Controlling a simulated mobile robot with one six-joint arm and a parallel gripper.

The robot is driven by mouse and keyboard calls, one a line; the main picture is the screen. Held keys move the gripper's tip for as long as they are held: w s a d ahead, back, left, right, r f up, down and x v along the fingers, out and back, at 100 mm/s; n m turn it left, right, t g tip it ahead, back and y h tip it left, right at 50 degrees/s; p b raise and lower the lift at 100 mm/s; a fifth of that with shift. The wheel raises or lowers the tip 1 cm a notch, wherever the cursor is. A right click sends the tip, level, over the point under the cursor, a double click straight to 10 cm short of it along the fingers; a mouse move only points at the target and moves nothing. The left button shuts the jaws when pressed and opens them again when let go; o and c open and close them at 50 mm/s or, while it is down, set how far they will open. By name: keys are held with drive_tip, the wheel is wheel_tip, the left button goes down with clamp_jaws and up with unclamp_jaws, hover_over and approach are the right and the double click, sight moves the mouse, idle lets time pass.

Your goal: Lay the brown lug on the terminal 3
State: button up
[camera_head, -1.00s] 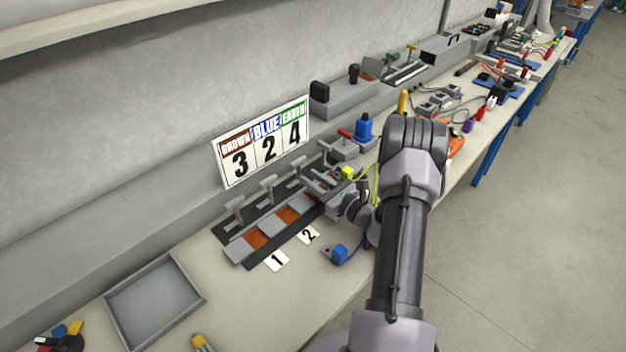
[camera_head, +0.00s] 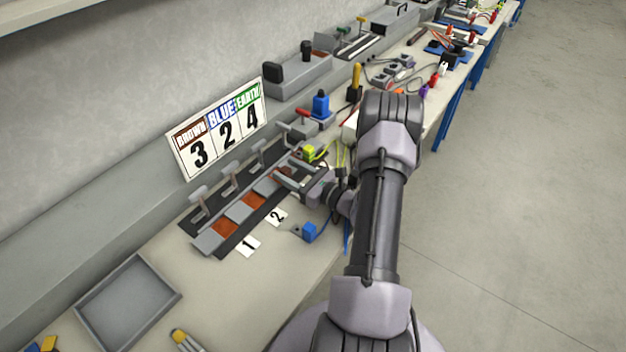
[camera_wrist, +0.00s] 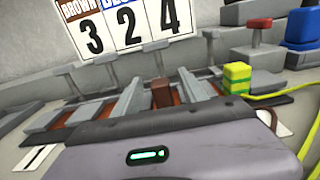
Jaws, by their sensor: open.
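My gripper (camera_head: 286,176) is low over the terminal strip (camera_head: 190,222), to the right of the plates marked 1 and 2. In the wrist view my gripper (camera_wrist: 156,90) is open, with one grey finger on each side of the brown lug (camera_wrist: 161,97). A gap shows between the lug and the left finger; I cannot tell whether the right finger touches it. The lug is at the strip, around the third position, which I take as terminal 3. Its contact with the pad is hidden. The number plate there is hidden by my gripper.
A sign (camera_head: 218,130) reads brown 3, blue 2, earth 4. The yellow-green lug (camera_head: 309,152) stands just right of my gripper, with its cable. The blue lug (camera_head: 310,230) lies near the front edge. Upright clamp levers (camera_head: 230,177) line the strip's back. An empty grey tray (camera_head: 128,302) is at left.

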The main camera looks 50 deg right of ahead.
drive_tip(key=s, duration=0.4)
drive_tip(key=s+p, duration=0.1)
drive_tip(key=s, duration=0.3)
drive_tip(key=s+d+p, duration=0.1)
drive_tip(key=s, duration=0.3)
drive_tip(key=shift+s, duration=0.2)
drive_tip(key=w+a+r+n+g+y, duration=0.3)
drive_tip(key=a+r+n+g+y, duration=0.15)
drive_tip(key=a+r+n, duration=0.35)
drive_tip(key=w+a+r+n+g+y, duration=0.3)
drive_tip(key=a+r+n+g+y, duration=0.15)
drive_tip(key=a, duration=0.65)
drive_tip(key=s+a+r+n+g+h, duration=0.1)
drive_tip(key=s+a+r+n+h, duration=0.3)
drive_tip(key=s+a+r+n, duration=0.2)
drive_tip(key=s+a+r+n+g+h, duration=0.2)
drive_tip(key=s+a+r+n+h, duration=0.2)
drive_tip(key=s+a+r+n, duration=0.3)
drive_tip(key=a+n, duration=0.4)
drive_tip(key=n, duration=0.1)
drive_tip(key=shift+s+r, duration=0.15)
